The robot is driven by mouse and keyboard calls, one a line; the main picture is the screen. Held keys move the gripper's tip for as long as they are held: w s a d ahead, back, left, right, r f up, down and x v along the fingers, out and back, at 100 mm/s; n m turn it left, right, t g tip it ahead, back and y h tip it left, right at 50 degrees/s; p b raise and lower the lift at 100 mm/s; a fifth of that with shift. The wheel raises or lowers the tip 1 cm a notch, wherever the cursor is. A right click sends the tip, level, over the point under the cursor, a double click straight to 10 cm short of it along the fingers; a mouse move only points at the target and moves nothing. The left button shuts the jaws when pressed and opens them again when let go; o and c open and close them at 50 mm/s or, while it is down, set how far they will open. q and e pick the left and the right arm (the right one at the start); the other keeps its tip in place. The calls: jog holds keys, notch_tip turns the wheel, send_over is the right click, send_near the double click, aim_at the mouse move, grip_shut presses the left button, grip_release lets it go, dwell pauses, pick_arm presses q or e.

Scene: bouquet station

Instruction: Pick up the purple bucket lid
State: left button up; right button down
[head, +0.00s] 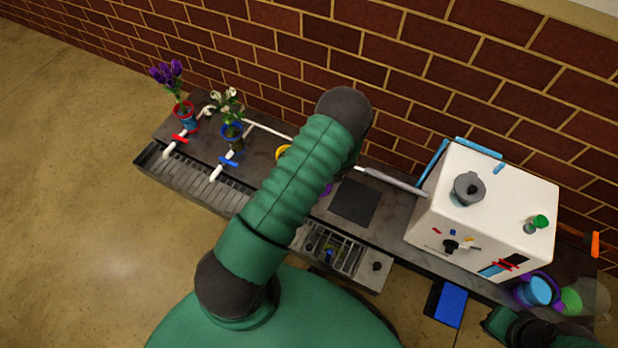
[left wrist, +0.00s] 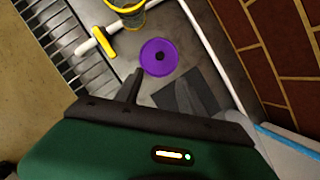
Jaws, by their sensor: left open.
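The purple bucket lid (left wrist: 160,57) is a round, flat disc with a dark knob at its centre. It lies on the dark grey counter in the left wrist view. In the head view only a sliver of it (head: 327,189) shows beside my arm, which hides the rest. My left gripper (left wrist: 160,93) is open and empty, with its fingers pointing toward the lid and apart from it. In the head view my own arm hides the left gripper. Part of my right arm shows at the bottom right corner, but its fingers cannot be made out.
A yellow bucket (left wrist: 127,12) and a yellow-handled tap (left wrist: 104,42) are near the lid. A dark square plate (head: 355,203) lies beside it. Potted purple flowers (head: 184,115) and white flowers (head: 231,130) stand left. A white box (head: 490,215) stands right, with a brick wall behind.

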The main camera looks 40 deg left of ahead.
pick_arm(q)
jog(key=b+x, duration=0.4)
jog(key=x, duration=0.7)
jog(key=shift+a+f+b, duration=0.3)
jog(key=shift+f, duration=0.05)
jog(key=b+x, duration=0.2)
jog(key=x, duration=0.1)
jog(key=b+x, duration=0.1)
jog(key=b, duration=0.1)
jog(key=shift+w+d+f, duration=0.1)
jog(key=shift+d+f, duration=0.05)
jog(key=shift+f, duration=0.3)
grip_shut()
